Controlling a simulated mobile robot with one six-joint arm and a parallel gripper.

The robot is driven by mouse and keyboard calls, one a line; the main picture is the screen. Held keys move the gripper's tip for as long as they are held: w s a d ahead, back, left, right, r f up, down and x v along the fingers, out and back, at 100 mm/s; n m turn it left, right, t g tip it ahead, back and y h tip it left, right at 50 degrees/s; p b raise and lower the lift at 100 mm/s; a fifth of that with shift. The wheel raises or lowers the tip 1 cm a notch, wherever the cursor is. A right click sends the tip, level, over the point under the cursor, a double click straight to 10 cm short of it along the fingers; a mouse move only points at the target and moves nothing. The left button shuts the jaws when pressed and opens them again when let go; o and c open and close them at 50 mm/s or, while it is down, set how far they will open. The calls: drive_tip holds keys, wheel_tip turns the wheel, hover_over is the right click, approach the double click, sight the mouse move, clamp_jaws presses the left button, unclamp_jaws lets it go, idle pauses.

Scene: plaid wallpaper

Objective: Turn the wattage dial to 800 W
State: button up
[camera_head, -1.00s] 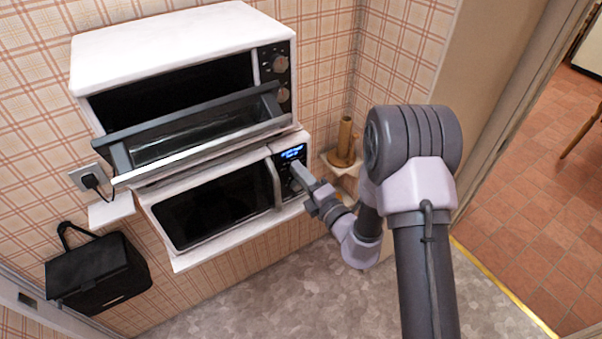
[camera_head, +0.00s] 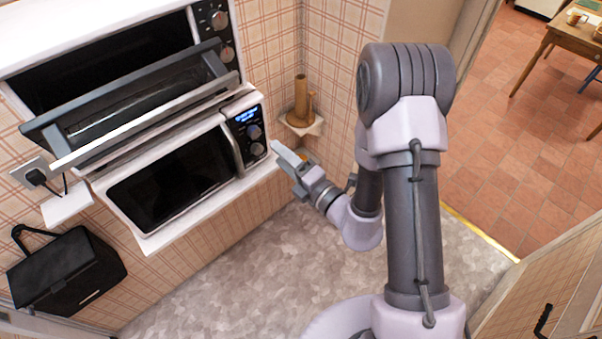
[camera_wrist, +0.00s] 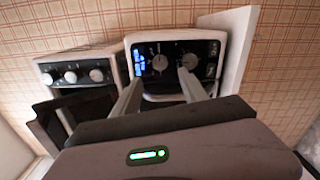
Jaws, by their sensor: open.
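The microwave (camera_head: 170,185) has a dark control panel (camera_head: 247,130) with a lit blue display at the right of its door. Two round dials sit below the display: an upper dial (camera_head: 254,132) and a lower dial (camera_head: 256,149). In the wrist view these are a left dial (camera_wrist: 159,63) and a right dial (camera_wrist: 190,61). Their markings are too small to read, so I cannot tell which sets the wattage or where it points. My gripper (camera_head: 283,152) is open and empty, right of the panel and apart from it. In the wrist view its fingers (camera_wrist: 160,78) point towards the panel.
A toaster oven (camera_head: 95,35) with its door hanging open stands above the microwave. A brown pepper-mill-like object (camera_head: 300,98) stands on a corner shelf behind my gripper. A black bag (camera_head: 65,270) hangs lower left. The floor below the microwave is clear.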

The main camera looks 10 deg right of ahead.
drive_tip(key=p+v, duration=0.4)
drive_tip(key=v, duration=0.4)
drive_tip(key=shift+d, duration=0.1)
